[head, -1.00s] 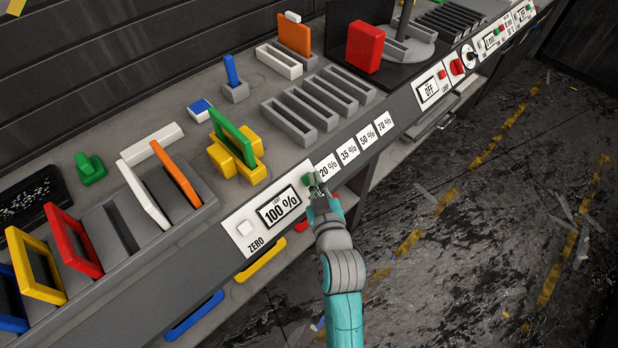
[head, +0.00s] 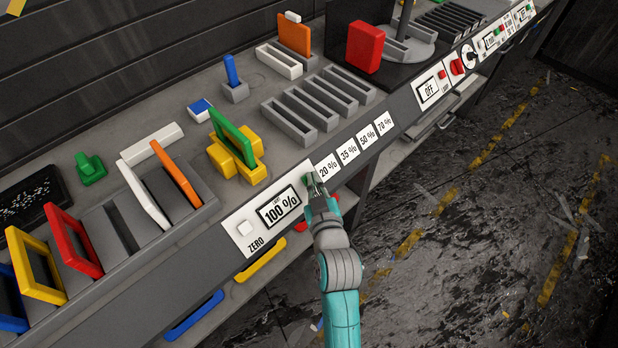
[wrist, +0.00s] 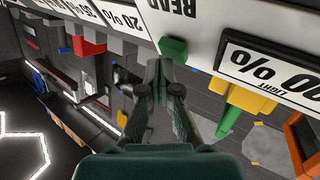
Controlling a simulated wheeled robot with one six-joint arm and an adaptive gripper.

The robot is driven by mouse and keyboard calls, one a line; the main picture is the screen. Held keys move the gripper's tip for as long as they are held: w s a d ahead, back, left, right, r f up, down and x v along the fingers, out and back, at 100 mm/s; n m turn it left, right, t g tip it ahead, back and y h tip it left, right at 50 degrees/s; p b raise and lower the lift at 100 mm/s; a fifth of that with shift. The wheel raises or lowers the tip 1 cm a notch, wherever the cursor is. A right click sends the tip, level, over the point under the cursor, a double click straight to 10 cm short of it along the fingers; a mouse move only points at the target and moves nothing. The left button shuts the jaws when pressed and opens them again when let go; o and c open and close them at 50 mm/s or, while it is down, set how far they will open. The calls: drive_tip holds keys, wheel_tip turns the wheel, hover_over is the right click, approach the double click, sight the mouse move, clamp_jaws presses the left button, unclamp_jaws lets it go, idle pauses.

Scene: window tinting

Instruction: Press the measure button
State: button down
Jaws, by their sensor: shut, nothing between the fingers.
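The green button (head: 308,179) is at the right end of the white meter panel (head: 237,222), beside the display (head: 279,207) that reads 100 %. In the wrist view the green button (wrist: 173,48) sits next to the upside-down word READ. My gripper (head: 317,185) is shut and empty, with its tips right in front of the green button, partly covering it. In the wrist view my gripper's closed tips (wrist: 164,67) lie just below the button. I cannot tell whether they touch it.
A white button (head: 244,228) marked ZERO is at the panel's left end. A green plate (head: 233,137) stands in a yellow holder (head: 222,160) behind the panel. Labels from 20 % (head: 328,166) to 70 % run to the right. The floor in front is open.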

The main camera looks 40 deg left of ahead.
drive_tip(key=shift+a+f, duration=0.3)
idle(0.5)
drive_tip(key=shift+d+r, duration=0.65)
idle(0.4)
drive_tip(key=shift+s+d+r, duration=0.15)
drive_tip(key=shift+d+r, duration=1.6)
drive_tip(key=shift+r, duration=0.05)
